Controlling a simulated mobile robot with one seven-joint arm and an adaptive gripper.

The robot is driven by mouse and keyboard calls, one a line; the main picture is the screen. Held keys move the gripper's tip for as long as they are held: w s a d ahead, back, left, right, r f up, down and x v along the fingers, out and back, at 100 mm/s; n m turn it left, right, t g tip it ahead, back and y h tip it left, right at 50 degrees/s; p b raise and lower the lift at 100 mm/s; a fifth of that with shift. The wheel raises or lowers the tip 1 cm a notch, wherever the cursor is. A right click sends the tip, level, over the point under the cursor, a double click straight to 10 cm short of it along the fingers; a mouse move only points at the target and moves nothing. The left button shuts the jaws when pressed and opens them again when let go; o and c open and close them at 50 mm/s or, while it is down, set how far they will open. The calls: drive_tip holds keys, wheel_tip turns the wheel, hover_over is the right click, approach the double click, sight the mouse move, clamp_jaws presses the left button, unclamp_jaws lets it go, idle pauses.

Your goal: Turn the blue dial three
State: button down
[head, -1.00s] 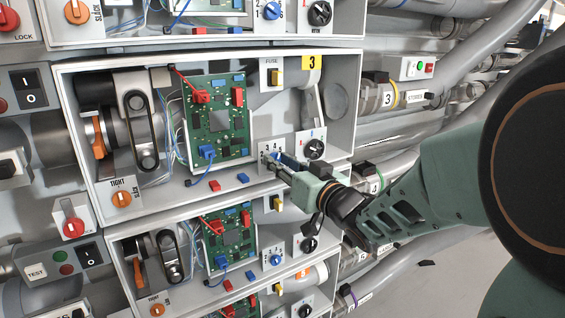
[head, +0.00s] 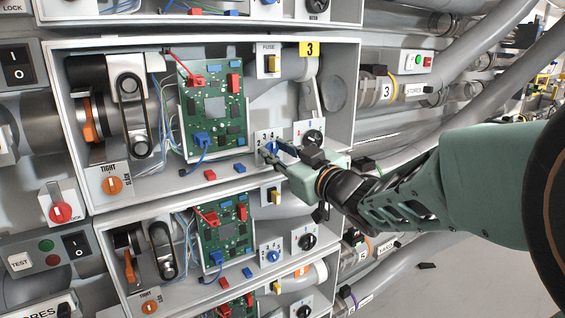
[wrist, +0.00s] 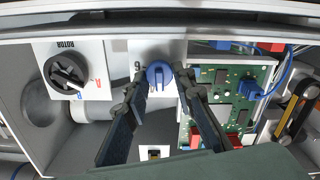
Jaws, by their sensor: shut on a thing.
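The blue dial (head: 270,147) is on a small white numbered plate at the lower right inside the open grey box marked 3 (head: 312,50). In the wrist view the blue dial (wrist: 159,74) sits between my two fingertips, its round face and raised grip towards me. My gripper (head: 279,153) reaches in from the right and is shut on the dial. In the wrist view my gripper's dark fingers (wrist: 161,80) are on either side of the dial. The fingers hide part of the plate and its numbers.
A black rotary switch (head: 313,138) is close to the right of the dial, above my gripper. A green circuit board (head: 216,112) is to the left, and a yellow fuse switch (head: 271,64) is above. Red and blue plugs lie along the box's bottom edge. Similar boxes are above and below.

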drive_tip(key=shift+n+b, duration=1.3)
drive_tip(key=shift+n, duration=0.3)
drive_tip(key=c, duration=1.6)
unclamp_jaws()
